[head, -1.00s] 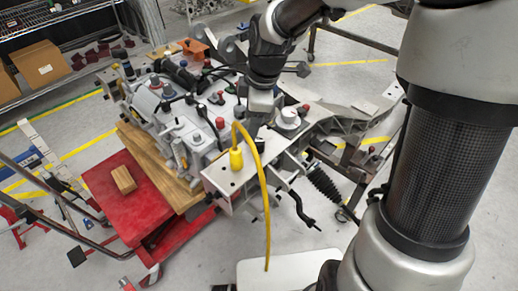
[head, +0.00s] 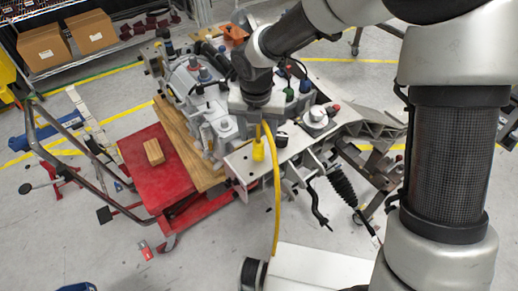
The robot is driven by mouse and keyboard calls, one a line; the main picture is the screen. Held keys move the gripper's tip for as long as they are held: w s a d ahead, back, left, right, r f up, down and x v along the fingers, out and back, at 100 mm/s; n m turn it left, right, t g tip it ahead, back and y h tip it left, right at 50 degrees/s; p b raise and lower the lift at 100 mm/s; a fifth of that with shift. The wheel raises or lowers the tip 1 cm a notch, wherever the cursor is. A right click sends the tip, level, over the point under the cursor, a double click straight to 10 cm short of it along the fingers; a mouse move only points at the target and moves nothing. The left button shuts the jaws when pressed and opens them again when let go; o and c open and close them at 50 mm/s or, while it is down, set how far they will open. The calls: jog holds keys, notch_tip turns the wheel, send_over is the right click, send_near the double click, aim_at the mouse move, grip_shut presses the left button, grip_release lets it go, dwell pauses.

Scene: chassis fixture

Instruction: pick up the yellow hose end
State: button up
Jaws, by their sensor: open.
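The yellow hose end (head: 258,150) is a short, thick yellow plug standing upright on the light grey plate (head: 240,168) at the front of the chassis fixture. The thin yellow hose (head: 277,200) arches beside it and hangs down over the plate's front edge. My gripper (head: 258,112) points down from the end of my arm, just above and behind the hose end in the picture. Its fingers are small and mostly hidden by the wrist. I see nothing held in it, and the hose end looks apart from it.
Grey castings and knobs crowd the fixture behind and around my gripper. A red cart (head: 160,175) with a wooden block (head: 154,152) stands at left. A black ribbed boot (head: 343,186) hangs at right. Cardboard boxes (head: 92,31) sit on a back shelf. Floor at lower left is mostly clear.

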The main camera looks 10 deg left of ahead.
aim_at(258, 142)
jog(key=f, duration=0.2)
jog(key=w+f, duration=0.1)
jog(key=f, duration=0.5)
jog(key=shift+w+a, duration=0.15)
jog(key=shift+w, duration=0.05)
grip_shut()
